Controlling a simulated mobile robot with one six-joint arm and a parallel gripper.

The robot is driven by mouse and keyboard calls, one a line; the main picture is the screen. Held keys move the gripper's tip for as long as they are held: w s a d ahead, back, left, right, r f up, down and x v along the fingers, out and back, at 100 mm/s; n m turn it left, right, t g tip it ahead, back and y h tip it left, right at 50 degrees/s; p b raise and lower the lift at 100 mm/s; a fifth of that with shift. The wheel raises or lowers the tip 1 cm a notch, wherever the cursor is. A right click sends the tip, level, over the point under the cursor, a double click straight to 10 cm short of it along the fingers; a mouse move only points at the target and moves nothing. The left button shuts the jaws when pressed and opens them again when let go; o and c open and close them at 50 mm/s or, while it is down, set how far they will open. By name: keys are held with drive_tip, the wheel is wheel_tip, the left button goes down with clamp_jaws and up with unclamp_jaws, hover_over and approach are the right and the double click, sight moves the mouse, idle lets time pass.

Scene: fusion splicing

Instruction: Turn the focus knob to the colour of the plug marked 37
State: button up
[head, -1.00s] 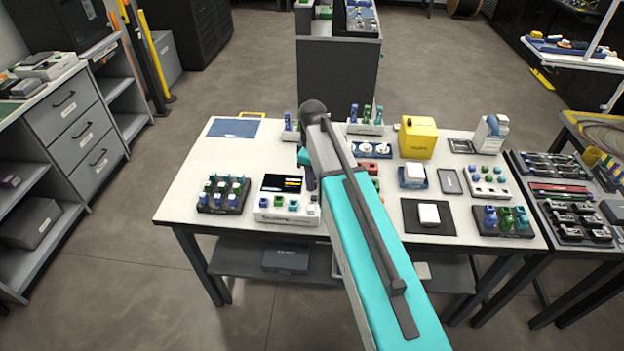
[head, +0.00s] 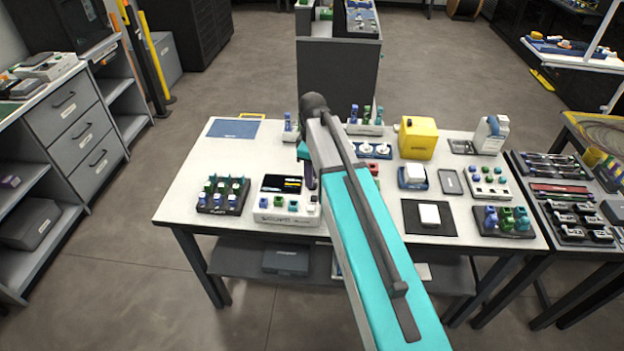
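A white device (head: 285,216) with a dark screen (head: 282,184) stands at the front left of the white table. Small blue, green and white parts sit along its front; I cannot tell which is the focus knob or where it points. Plugs in blue, green and white stand in a black rack (head: 223,197) left of the device. More plugs stand in a dark rack (head: 503,222) at the front right. No number 37 is readable. My gripper (head: 310,178) is mostly hidden by my arm, just above the device's right back part. Its fingers are not clear.
A yellow box (head: 417,138), a black mat (head: 429,217) with a white block, and a tray of coloured knobs (head: 488,184) stand right of my arm. A blue mat (head: 232,128) lies at the back left. The table's left front corner is clear.

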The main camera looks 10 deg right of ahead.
wheel_tip(320, 180, up, 12)
drive_tip(key=b, duration=0.2)
drive_tip(key=shift+f, duration=0.2)
idle(0.3)
idle(0.5)
